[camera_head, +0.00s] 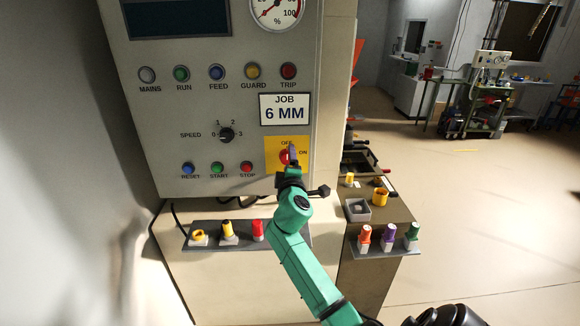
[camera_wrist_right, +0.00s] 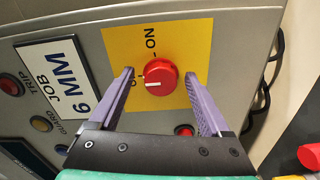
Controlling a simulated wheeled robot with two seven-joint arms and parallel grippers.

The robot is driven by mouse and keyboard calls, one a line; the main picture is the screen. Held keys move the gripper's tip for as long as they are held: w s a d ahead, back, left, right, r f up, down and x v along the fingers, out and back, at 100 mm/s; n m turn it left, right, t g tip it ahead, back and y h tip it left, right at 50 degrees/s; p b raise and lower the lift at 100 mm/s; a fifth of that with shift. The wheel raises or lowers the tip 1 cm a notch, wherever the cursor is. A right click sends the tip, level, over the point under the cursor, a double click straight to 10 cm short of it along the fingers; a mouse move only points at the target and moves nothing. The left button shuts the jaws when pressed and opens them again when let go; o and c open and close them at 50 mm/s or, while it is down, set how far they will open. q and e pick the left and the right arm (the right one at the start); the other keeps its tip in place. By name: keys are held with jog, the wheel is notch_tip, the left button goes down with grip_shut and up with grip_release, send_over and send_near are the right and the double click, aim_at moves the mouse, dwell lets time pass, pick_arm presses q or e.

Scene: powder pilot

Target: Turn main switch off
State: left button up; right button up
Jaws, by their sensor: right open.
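The main switch is a red round knob (camera_head: 284,157) on a yellow plate (camera_head: 272,145) at the lower right of the grey panel. The plate reads OFF above the knob and ON to its right. In the right wrist view the red knob (camera_wrist_right: 160,77) shows a white mark on its left side, towards the partly hidden OFF label. My right gripper (camera_head: 291,155) is at the switch, with its purple fingers open. In the wrist view its fingertips (camera_wrist_right: 157,74) stand on either side of the knob, with visible gaps. My left gripper is not in view.
The SPEED dial (camera_head: 227,135) and several lamps are further up the panel. A grey shelf (camera_head: 210,241) with coloured knobs is below. A grey box (camera_head: 358,209) stands at the right.

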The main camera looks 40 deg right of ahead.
jog(key=b+v, duration=0.3)
jog(key=v, duration=1.1)
jog(key=shift+b, duration=0.35)
jog(key=shift+s, duration=0.1)
jog(key=shift+a+f, duration=0.1)
